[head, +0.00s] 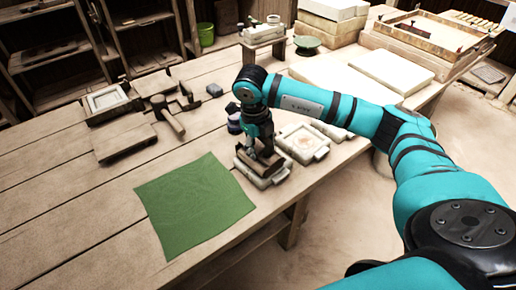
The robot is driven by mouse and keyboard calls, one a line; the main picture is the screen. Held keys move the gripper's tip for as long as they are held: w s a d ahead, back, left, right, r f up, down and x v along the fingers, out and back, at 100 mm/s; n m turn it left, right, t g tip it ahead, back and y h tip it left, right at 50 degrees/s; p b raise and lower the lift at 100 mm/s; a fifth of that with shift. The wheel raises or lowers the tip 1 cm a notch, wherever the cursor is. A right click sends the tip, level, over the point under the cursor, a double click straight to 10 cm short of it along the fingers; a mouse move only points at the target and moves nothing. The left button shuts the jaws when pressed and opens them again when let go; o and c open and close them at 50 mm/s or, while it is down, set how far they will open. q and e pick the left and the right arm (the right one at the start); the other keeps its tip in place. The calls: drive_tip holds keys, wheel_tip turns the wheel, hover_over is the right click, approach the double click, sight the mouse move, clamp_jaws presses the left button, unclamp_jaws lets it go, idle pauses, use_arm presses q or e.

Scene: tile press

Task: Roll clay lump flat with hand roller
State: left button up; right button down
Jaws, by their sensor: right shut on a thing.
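My right gripper (262,152) points down at the near edge of the wooden table, shut on a brown block-like thing (246,158). That thing is at the top of a small pale mould (256,181); whether it rests there or is held just above, I cannot tell. The fingers hide part of it, and I cannot tell if it is clay or wood. A green mat (193,208) lies flat and bare to the left of the gripper. I cannot make out the hand roller or the clay lump for certain. My left gripper is not in view.
Another pale mould (303,143) sits right of the gripper, and dark jars (234,121) stand behind it. A mallet (170,118), a wooden board (124,142) and a framed tile (107,101) lie left. Pale slabs (393,70) fill the back right. The table's left front is clear.

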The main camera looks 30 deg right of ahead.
drive_tip(key=shift+d+f, duration=0.25)
drive_tip(key=shift+d, duration=0.55)
drive_tip(key=shift+w+d+b, duration=0.15)
drive_tip(key=shift+d+b, duration=0.1)
drive_tip(key=shift+d, duration=0.45)
drive_tip(key=shift+w+d+b, duration=0.1)
drive_tip(key=shift+d+b, duration=0.15)
drive_tip(key=shift+d, duration=0.45)
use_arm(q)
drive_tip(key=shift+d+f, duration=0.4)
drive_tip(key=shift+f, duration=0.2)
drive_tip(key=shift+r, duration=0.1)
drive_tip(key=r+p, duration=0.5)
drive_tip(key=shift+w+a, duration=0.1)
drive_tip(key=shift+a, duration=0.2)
use_arm(e)
wheel_tip(320, 180, up, 7)
drive_tip(key=shift+w+r, duration=0.15)
drive_tip(key=shift+w, duration=0.05)
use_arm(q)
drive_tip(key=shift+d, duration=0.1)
